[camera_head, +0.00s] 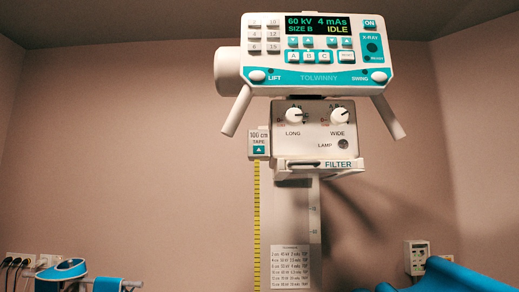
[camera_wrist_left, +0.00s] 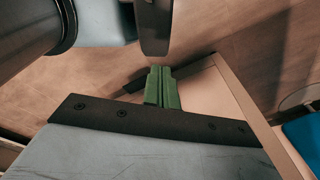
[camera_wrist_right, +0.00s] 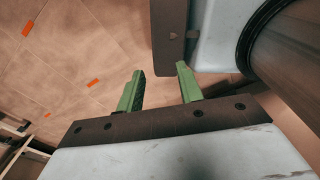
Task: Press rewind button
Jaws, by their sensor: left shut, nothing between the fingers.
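A small white tape box (camera_head: 258,136) marked "100 cm TAPE" is on the left side of the X-ray unit's stand in the head view. On its front is a teal button (camera_head: 259,150) with a white upward triangle; no label reading "rewind" is legible. A yellow tape (camera_head: 257,220) hangs straight down from the box. My left gripper (camera_wrist_left: 162,70) is shut and empty, its green fingers together in the left wrist view. My right gripper (camera_wrist_right: 160,70) is open and empty, its green fingers apart. Neither gripper shows in the head view, and the box shows in neither wrist view.
The white control panel (camera_head: 315,72) reads "60 kV 4 mAs" and "IDLE", with two angled handles below it. Under it are a knob box (camera_head: 315,128) and a filter slot (camera_head: 318,165). A chart (camera_head: 290,267) is on the column. Blue items stand low at both sides.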

